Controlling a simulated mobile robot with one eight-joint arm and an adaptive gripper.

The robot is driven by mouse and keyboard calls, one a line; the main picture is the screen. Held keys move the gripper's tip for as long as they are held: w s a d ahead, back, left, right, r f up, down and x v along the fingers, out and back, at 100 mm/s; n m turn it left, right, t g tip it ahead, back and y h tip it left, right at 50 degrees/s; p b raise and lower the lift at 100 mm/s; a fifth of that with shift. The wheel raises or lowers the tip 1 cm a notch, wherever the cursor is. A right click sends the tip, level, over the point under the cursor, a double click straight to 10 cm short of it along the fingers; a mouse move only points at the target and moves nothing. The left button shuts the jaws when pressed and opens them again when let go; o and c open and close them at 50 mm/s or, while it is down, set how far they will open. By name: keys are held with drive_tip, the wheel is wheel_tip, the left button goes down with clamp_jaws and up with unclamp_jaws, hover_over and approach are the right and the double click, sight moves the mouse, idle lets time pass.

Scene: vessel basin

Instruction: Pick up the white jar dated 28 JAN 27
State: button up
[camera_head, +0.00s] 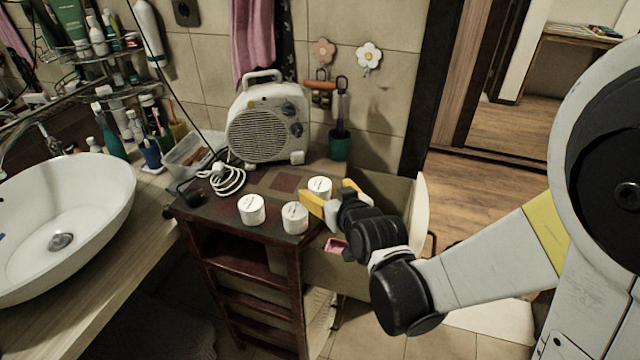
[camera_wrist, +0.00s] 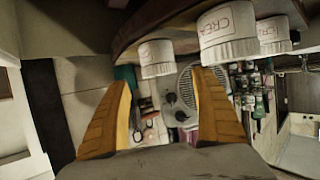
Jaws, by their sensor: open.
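Three white jars stand on a small dark table: a left one (camera_head: 251,210), a front one (camera_head: 294,218) and a back one (camera_head: 319,187). The wrist view, upside down, shows three white jars: one between and beyond my fingertips (camera_wrist: 157,60), a larger one (camera_wrist: 228,36) and one at the right (camera_wrist: 273,36). The latter two bear partial "CREA" lettering; no date is readable in either view. My gripper (camera_head: 326,194) has yellow fingers spread open beside the back jar. Its open fingers also show in the wrist view (camera_wrist: 161,79), with nothing clasped between them.
A white fan heater (camera_head: 268,133) and its coiled cable (camera_head: 226,180) are behind the jars on the dark table (camera_head: 270,238). A green cup (camera_head: 340,146) stands at the back. A washbasin (camera_head: 60,215) is at the left. An open box-like container (camera_head: 400,190) adjoins the table's right side.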

sight(321, 186)
drive_tip(key=b+x, duration=0.1)
drive_tip(key=x, duration=0.4)
drive_tip(key=shift+f, duration=0.1)
drive_tip(key=shift+c, duration=0.5)
drive_tip(key=c, duration=1.2)
